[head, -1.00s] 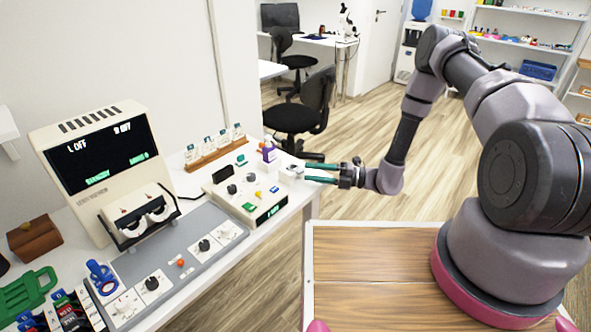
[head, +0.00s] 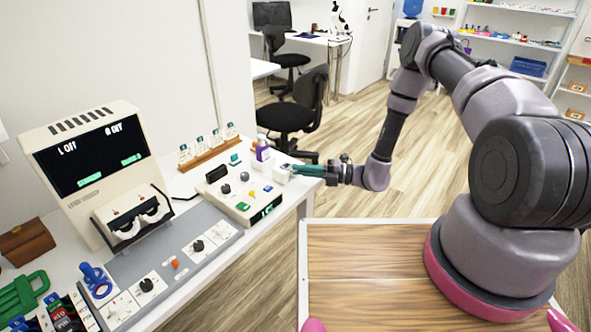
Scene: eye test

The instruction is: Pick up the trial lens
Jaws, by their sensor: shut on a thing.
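My gripper (head: 295,169), with green fingers, reaches left from the end of my arm to the far right end of the table. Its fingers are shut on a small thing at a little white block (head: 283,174). I take this thing to be the trial lens, but it is too small and too covered by the fingers to make out. I cannot tell whether it is clear of the block. A wooden rack (head: 212,153) with several small upright clear pieces stands to the left, apart from my gripper.
A purple-and-white bottle (head: 262,150) stands just left of my fingertips. A cream control box (head: 239,200) with knobs lies in front of it. A cream machine with a dark screen (head: 91,160) and a grey panel (head: 172,262) fill the left. Open floor lies behind my arm.

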